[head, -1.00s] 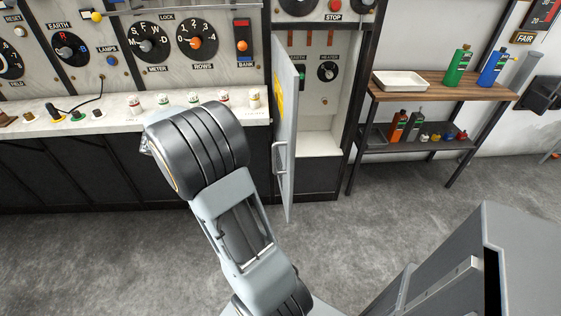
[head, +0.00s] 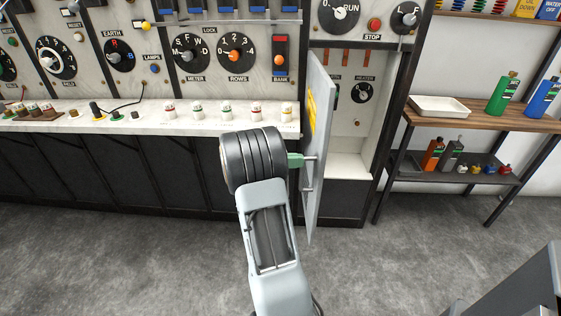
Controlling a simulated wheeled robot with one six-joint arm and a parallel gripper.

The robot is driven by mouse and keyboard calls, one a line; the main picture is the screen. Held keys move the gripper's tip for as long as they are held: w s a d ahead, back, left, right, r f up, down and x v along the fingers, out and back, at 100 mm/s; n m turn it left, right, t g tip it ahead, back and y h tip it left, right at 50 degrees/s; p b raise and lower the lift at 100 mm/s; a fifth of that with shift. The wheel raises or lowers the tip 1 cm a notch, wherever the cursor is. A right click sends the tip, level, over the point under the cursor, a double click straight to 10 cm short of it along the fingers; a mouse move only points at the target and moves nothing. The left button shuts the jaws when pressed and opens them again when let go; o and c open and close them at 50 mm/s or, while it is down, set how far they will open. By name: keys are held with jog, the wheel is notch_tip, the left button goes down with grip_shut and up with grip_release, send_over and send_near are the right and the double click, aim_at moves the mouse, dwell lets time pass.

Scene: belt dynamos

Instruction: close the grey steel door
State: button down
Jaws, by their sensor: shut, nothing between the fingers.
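The grey steel door (head: 318,150) stands open, swung out from the cabinet bay and seen nearly edge-on, with a yellow label on its left face. Its bar handle (head: 308,174) is on the left face near the free edge. My gripper (head: 302,160) is shut and empty, with its green part beside the upper end of the handle. It looks close to the door or touching it; I cannot tell which. My wrist hides part of the gripper. The open bay (head: 352,120) behind the door shows a heater dial (head: 362,93) and a pale shelf.
A control panel with a white ledge (head: 150,117) and several small knobs runs along the left. A shelf rack (head: 480,117) with a white tray (head: 438,106) and bottles stands at the right. The floor (head: 150,260) in front is clear.

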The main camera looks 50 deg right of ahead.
aim_at(319, 160)
jog(key=shift+x, duration=2.25)
